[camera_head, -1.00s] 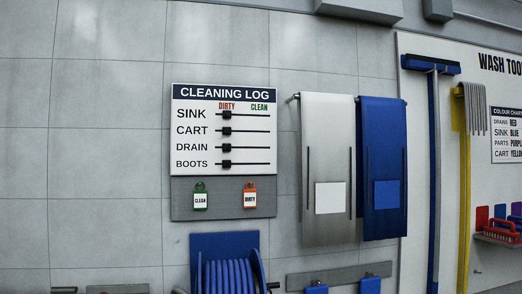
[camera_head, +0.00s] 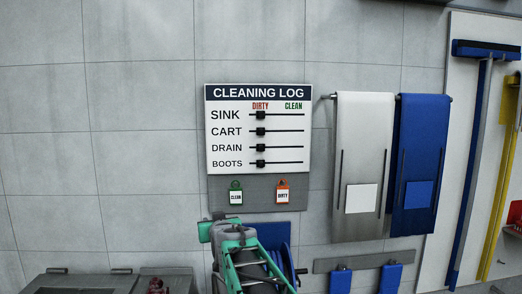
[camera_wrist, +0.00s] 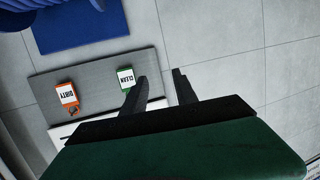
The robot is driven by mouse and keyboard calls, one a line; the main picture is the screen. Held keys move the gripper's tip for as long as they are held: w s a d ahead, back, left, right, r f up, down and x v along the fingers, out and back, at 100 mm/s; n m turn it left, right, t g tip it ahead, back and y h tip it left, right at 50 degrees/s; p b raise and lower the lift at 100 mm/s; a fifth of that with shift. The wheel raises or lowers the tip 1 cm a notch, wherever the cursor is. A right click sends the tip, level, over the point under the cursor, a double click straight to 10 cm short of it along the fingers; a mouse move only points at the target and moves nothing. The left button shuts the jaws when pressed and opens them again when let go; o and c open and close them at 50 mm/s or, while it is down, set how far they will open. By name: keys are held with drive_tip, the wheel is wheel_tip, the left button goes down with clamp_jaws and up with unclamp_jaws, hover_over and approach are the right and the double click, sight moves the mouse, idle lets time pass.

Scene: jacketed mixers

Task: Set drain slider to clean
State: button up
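The cleaning log board (camera_head: 216,157) hangs on the tiled wall in the head view, with rows for sink, cart, drain and boots. The black drain slider (camera_head: 260,147) is at the left end of its track, under the DIRTY heading. The other sliders are at the left too. In the wrist view my gripper (camera_wrist: 160,84) has its two dark fingers apart with nothing between them. It is near the grey panel below the board. The sliders are not visible in the wrist view. In the head view my arm rises below the board, and its fingers cannot be made out.
A green CLEAN tag (camera_head: 236,197) and an orange DIRTY tag (camera_head: 282,196) hang on the grey panel (camera_head: 259,187) under the log. A blue hose reel (camera_head: 275,234) is below it. Grey (camera_head: 360,140) and blue (camera_head: 419,135) aprons hang to the right. The wall at left is clear.

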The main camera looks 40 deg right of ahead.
drive_tip(key=w+d+r+m+t+h, duration=0.1)
drive_tip(key=w+d+r+t+h, duration=0.15)
drive_tip(key=d+r, duration=0.6)
drive_tip(key=m+t+h, duration=0.2)
drive_tip(key=h, duration=0.3)
approach(261, 149)
drive_tip(key=w+d, duration=0.1)
drive_tip(key=p+x, duration=0.2)
drive_tip(key=x, duration=0.1)
drive_tip(key=p+x, duration=0.2)
drive_tip(key=x, duration=0.2)
drive_tip(key=shift+r, duration=0.4)
drive_tip(key=shift+w+d+r, duration=0.1)
drive_tip(key=shift+w+d, duration=0.05)
drive_tip(key=shift+w, duration=0.2)
drive_tip(key=shift+c, duration=0.5)
clamp_jaws()
